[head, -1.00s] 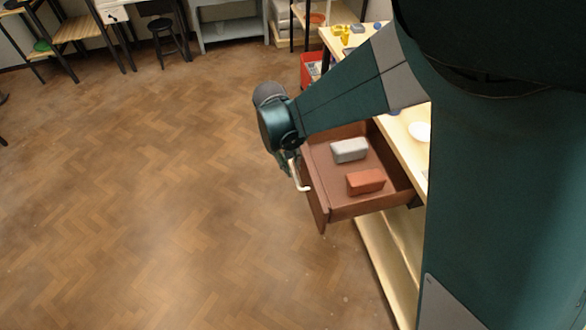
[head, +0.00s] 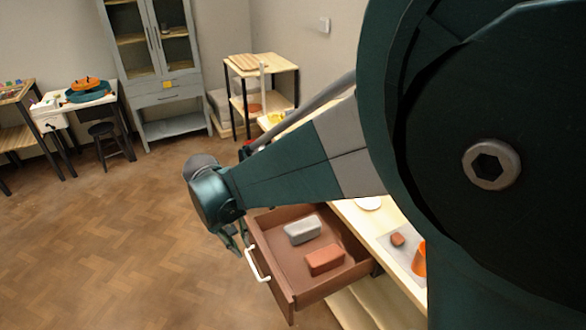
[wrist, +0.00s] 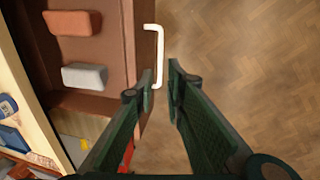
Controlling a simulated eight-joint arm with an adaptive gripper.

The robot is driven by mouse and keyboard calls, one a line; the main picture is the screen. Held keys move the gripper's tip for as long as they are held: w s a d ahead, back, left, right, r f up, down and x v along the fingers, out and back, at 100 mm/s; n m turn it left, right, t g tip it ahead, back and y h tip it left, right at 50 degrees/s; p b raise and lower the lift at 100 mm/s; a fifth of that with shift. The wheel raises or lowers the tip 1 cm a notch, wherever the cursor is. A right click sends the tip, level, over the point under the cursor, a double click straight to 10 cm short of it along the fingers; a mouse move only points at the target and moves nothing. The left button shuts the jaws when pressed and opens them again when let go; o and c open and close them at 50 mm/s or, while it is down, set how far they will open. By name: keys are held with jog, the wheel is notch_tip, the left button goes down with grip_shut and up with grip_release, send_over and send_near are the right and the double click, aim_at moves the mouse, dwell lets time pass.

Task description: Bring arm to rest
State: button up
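The wooden drawer (head: 283,271) is pulled out from the bench and holds a grey block (head: 303,229) and an orange-red block (head: 325,259). Its white handle (head: 257,264) is on the front panel. My gripper (head: 241,240) is beside the handle's far end, with its fingers mostly hidden by the wrist. In the wrist view, my gripper (wrist: 162,75) has its two fingers apart with nothing held. The handle (wrist: 160,55) shows just beyond the fingertips, its lower end overlapping the gap between them; I cannot tell whether they touch.
The bench top (head: 352,218) to the right bears a white dish (head: 368,203), a reddish lump (head: 398,240) and an orange item (head: 419,259). The wooden floor (head: 120,250) left of the drawer is clear. A grey cabinet (head: 160,70) stands at the back.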

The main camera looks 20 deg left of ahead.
jog(key=w+d+r+m+y, duration=0.15)
jog(key=d+r, duration=0.25)
jog(key=d, duration=0.5)
jog(key=w+d+r+m+t, duration=0.1)
jog(key=w+d+r, duration=0.1)
jog(key=d+r, duration=0.5)
jog(key=w+d+r+m+y, duration=0.1)
jog(key=w+d+r, duration=0.1)
jog(key=d, duration=0.9)
jog(key=s+d+r+m+t, duration=0.1)
jog(key=s+d, duration=0.3)
jog(key=d, duration=0.5)
jog(key=s+d+m+t, duration=0.2)
jog(key=s+d, duration=0.1)
jog(key=d, duration=0.7)
jog(key=s+d+r+m+t, duration=0.1)
jog(key=s+d, duration=0.3)
jog(key=d, duration=0.5)
jog(key=shift+s+d+r+m+t+h, duration=0.15)
jog(key=shift+s+r+m+t+h, duration=0.25)
jog(key=shift+m, duration=0.45)
